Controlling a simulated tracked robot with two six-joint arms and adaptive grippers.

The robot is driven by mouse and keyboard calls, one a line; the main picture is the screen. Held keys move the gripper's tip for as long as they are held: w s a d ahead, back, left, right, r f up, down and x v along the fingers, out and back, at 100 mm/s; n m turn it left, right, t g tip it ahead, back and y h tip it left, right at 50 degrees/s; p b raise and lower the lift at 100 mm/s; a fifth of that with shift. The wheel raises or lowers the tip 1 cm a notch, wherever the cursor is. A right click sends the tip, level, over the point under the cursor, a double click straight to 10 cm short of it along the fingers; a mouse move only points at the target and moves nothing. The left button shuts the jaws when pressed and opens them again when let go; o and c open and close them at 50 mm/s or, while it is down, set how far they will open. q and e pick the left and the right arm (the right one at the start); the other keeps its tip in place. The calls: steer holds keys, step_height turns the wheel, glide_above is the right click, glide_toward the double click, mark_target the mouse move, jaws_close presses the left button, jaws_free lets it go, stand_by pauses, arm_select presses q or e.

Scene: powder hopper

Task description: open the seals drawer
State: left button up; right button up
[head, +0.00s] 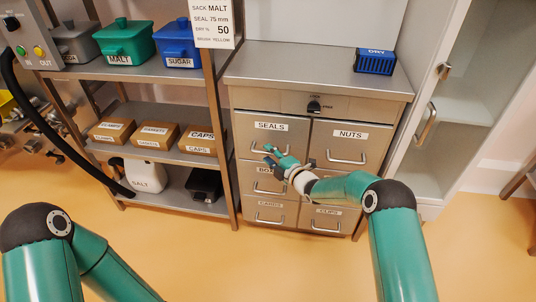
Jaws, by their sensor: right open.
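The seals drawer (270,137) is the upper left drawer of a grey metal cabinet, with a white label reading SEALS. It looks shut, flush with the nuts drawer (350,143) beside it. Its bar handle (256,149) is partly hidden behind my right gripper. My right gripper (270,153) is open in front of the right part of this handle; I cannot tell whether it touches. My left arm shows at the lower left, but its gripper is out of view.
A shelf rack (222,150) with bins stands at the left. A glass-doored cupboard (440,130) stands at the right. The floor in front is clear.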

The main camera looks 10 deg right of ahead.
steer(key=shift+w+a+f, duration=0.1)
steer(key=shift+w+a, duration=0.2)
steer(key=shift+w, duration=0.25)
steer(key=shift+c, duration=0.3)
jaws_close()
